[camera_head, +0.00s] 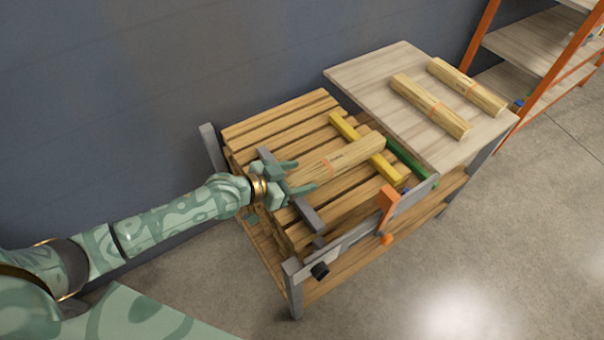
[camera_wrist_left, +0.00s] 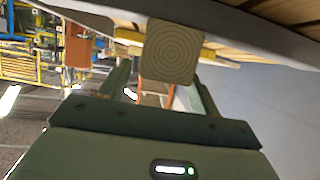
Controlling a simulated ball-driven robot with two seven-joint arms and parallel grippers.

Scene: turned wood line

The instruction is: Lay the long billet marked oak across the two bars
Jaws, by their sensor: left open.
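A long pale wood billet (camera_head: 345,155) lies over the yellow bar (camera_head: 345,128) and reaches left to the grey bar (camera_head: 308,215). It carries a small reddish mark near its left part; the lettering is too small to read. My left gripper (camera_head: 301,177) is open, with its fingers on either side of the billet's left end. In the left wrist view the billet's ringed end face (camera_wrist_left: 173,52) shows between and beyond the open fingers (camera_wrist_left: 163,88), with no clear contact. My right gripper is out of view.
A green bar (camera_head: 410,162) and an orange block (camera_head: 389,200) are at the slatted stand's right side. An orange-framed shelf (camera_head: 530,50) stands at the upper right.

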